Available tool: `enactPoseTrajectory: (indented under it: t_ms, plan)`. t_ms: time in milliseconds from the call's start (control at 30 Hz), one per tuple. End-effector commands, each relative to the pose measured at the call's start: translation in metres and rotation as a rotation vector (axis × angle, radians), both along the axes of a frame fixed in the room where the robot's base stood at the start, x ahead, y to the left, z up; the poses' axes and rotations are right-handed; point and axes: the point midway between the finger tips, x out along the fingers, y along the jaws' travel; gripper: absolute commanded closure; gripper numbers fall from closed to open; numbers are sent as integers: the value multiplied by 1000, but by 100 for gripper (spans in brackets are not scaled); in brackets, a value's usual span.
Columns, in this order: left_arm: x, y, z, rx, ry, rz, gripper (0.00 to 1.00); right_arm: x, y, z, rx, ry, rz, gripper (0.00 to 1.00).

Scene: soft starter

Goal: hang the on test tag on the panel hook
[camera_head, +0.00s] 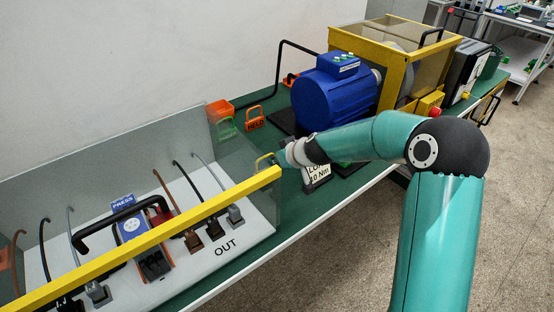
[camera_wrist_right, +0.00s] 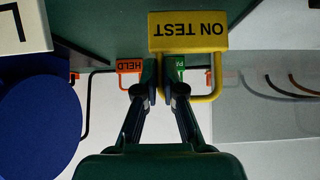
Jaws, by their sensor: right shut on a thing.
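The yellow ON TEST tag (camera_wrist_right: 188,30) shows large in the right wrist view, its lettering upside down and its yellow loop beside my fingers. My right gripper (camera_wrist_right: 166,88) is shut on the tag. In the head view my right gripper (camera_head: 281,158) is beyond the end of the yellow bar, with part of the tag's yellow loop (camera_head: 264,160) showing at its left. Most of the tag is hidden there. I cannot make out the panel hook for certain in either view. My left gripper is not in view.
A clear guard with a yellow bar (camera_head: 160,233) and black handle (camera_head: 95,237) stands over the white wired panel (camera_head: 255,226). An orange HELD tag (camera_head: 253,119) and a green tag (camera_head: 226,128) stand behind. A blue motor (camera_head: 335,98) is on the green bench.

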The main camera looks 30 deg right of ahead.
Motion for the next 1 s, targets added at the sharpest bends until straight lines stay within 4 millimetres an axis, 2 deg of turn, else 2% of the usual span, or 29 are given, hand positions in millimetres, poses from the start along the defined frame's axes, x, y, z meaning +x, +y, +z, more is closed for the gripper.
enactPoseTrajectory:
  t_ms: [33, 100, 300, 400, 1000]
  plan:
    - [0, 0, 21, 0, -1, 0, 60, 0, 0, 22, -2, -2, 1, 100]
    - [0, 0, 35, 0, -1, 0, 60, 0, 0, 38, -1, -2, 1, 100]
    - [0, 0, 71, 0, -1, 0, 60, 0, 0, 75, -1, -1, 1, 100]
    - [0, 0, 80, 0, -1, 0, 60, 0, 0, 85, -1, -1, 1, 100]
    - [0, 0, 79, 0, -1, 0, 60, 0, -1, 85, -1, -1, -1, 100]
